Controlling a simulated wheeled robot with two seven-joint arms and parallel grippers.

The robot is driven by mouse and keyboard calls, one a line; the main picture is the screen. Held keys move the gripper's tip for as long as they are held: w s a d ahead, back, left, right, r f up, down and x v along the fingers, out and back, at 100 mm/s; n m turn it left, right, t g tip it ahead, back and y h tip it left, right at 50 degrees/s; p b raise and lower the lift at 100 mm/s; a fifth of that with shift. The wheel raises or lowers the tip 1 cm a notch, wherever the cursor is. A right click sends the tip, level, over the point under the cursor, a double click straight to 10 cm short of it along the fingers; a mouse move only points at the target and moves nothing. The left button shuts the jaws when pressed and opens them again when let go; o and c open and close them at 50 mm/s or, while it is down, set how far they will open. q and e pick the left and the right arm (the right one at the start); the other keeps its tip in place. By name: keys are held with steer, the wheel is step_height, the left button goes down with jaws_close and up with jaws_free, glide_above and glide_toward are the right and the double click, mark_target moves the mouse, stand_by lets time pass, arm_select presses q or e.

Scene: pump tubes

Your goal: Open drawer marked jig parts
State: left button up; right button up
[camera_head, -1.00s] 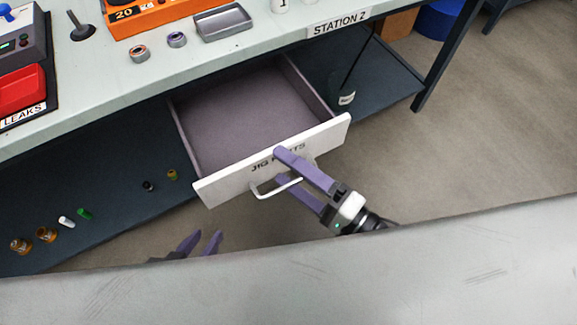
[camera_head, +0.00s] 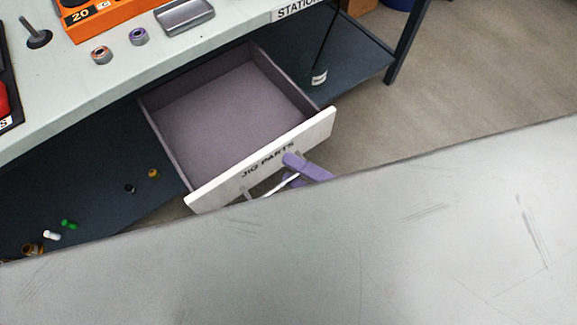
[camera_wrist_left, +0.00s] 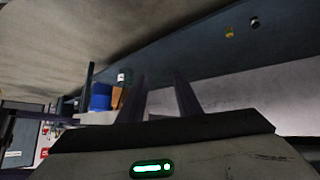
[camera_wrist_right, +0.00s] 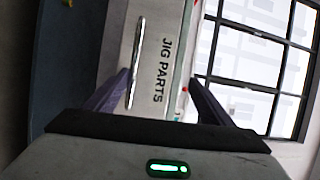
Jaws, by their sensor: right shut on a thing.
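The drawer (camera_head: 235,105) under the bench stands pulled well out, and its inside is bare. Its white front (camera_head: 320,124) reads JIG PARTS and also shows in the right wrist view (camera_wrist_right: 170,25). Most of this gripper is hidden in the head view. My left gripper (camera_wrist_left: 159,80) shows only in its wrist view, with its fingers apart and nothing between them.
The bench top (camera_head: 70,75) holds an orange device (camera_head: 100,15), a grey tray (camera_head: 185,15) and two small rings. Small bottles and caps lie on the dark lower shelf (camera_head: 100,185). A pale grey surface (camera_head: 350,240) covers the foreground. Open floor (camera_head: 440,100) lies to the right.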

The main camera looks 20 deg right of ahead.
steer(key=shift+s+d+r, duration=0.2)
steer(key=shift+s+d, duration=0.2)
steer(key=shift+s, duration=0.05)
steer(key=shift+s+d+r, duration=0.15)
steer(key=shift+s+d, duration=0.25)
steer(key=shift+s, duration=0.05)
steer(key=shift+c, duration=0.7)
steer(key=shift+s+d+f, duration=0.1)
steer(key=shift+s+d, duration=0.3)
steer(key=shift+s, duration=0.15)
steer(key=c, duration=0.6)
steer(key=shift+s+d+f, duration=0.3)
steer(key=shift+s+d, duration=0.1)
steer(key=shift+s, duration=0.15)
steer(key=shift+p, duration=0.35)
